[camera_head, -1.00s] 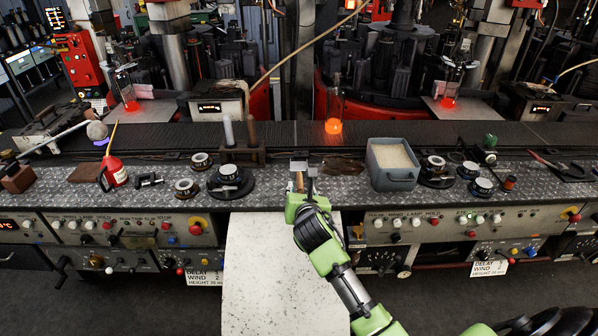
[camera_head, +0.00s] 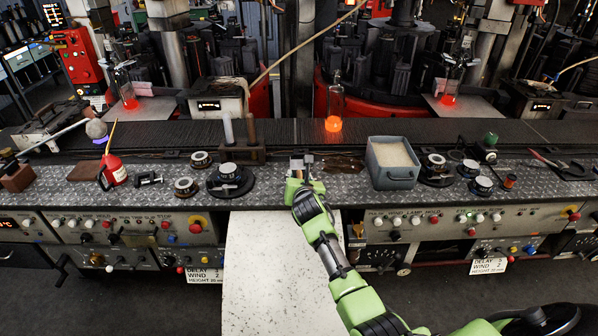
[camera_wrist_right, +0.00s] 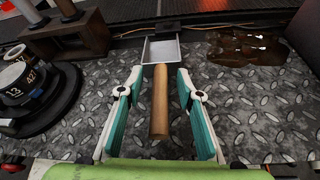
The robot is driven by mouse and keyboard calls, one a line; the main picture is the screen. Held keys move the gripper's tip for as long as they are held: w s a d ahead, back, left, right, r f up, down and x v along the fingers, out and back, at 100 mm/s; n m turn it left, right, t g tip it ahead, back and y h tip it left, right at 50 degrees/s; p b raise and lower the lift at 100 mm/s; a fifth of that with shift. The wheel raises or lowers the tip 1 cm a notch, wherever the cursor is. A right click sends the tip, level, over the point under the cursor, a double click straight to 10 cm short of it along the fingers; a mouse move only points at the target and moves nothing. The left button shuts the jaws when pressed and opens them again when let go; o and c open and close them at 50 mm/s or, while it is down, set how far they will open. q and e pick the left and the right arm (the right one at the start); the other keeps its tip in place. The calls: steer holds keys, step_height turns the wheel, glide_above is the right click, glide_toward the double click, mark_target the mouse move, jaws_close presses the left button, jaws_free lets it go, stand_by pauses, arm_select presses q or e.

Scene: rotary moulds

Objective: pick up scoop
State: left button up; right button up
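The scoop lies on the diamond-plate bench top; its metal pan (camera_head: 301,160) shows just beyond my right gripper (camera_head: 301,180) in the head view. In the right wrist view, its wooden handle (camera_wrist_right: 160,105) points back towards me, with the square pan (camera_wrist_right: 163,49) at the far end. The right gripper's teal fingers (camera_wrist_right: 160,78) are open on both sides of the handle, with a visible gap on each side. In the head view the gripper hides most of the handle. My left gripper is not in view.
Left of the scoop stands a rack (camera_head: 239,153) with upright rods, beside round dark weights (camera_head: 230,182). A grey bin of pale powder (camera_head: 393,179) stands to the right. A brown flat piece (camera_head: 343,163) lies nearby. A glowing bottle (camera_head: 333,123) stands on the conveyor behind.

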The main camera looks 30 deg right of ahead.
jaws_close()
steer(key=shift+r, duration=0.1)
steer(key=shift+d+r, duration=0.1)
steer(key=shift+r, duration=0.5)
steer(key=s+a+r+b, duration=0.1)
steer(key=s+a+r, duration=0.1)
steer(key=s+r, duration=0.9)
steer(key=s, duration=0.3)
steer(key=shift+a+r, duration=0.2)
steer(key=shift+r, duration=0.15)
